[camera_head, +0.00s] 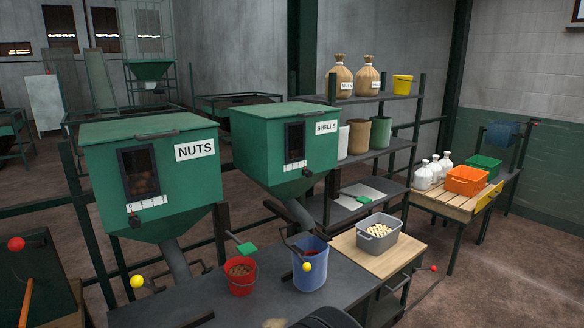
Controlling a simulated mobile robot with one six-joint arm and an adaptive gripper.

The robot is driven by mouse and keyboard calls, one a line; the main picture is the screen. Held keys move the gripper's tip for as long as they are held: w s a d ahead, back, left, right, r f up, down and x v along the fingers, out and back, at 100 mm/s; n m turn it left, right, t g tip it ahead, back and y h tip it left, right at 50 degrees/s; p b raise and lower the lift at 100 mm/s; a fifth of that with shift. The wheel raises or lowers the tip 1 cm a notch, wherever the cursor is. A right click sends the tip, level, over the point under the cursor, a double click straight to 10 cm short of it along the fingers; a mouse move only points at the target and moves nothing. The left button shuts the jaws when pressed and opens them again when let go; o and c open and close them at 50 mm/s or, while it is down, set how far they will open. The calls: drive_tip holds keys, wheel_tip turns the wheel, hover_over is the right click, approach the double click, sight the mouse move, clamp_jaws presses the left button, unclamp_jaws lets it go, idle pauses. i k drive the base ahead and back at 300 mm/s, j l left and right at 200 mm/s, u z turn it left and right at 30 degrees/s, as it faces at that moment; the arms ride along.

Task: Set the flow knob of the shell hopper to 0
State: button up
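The shell hopper (265,150) is a green box with a sloped lid and a white SHELLS label (326,127), behind the dark worktop. A small dark window is on its front, with a pale scale strip (295,165) under it. A small black knob (307,172) sits near the right end of that strip. It is too small to read its setting. A dark rounded shape at the bottom edge may be part of my arm. I cannot make out my gripper's fingers, and nothing touches the hopper.
The similar NUTS hopper (150,170) stands to the left. A red bucket (241,276) and a blue bucket (310,268) stand on the worktop (200,308) in front. A grey bin (378,236) is to the right. Thin levers with yellow and red balls stick out near the front.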

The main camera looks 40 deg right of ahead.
sight(305, 172)
drive_tip(key=i+l+z, duration=0.15)
drive_tip(key=i+l, duration=0.55)
drive_tip(key=i, duration=0.15)
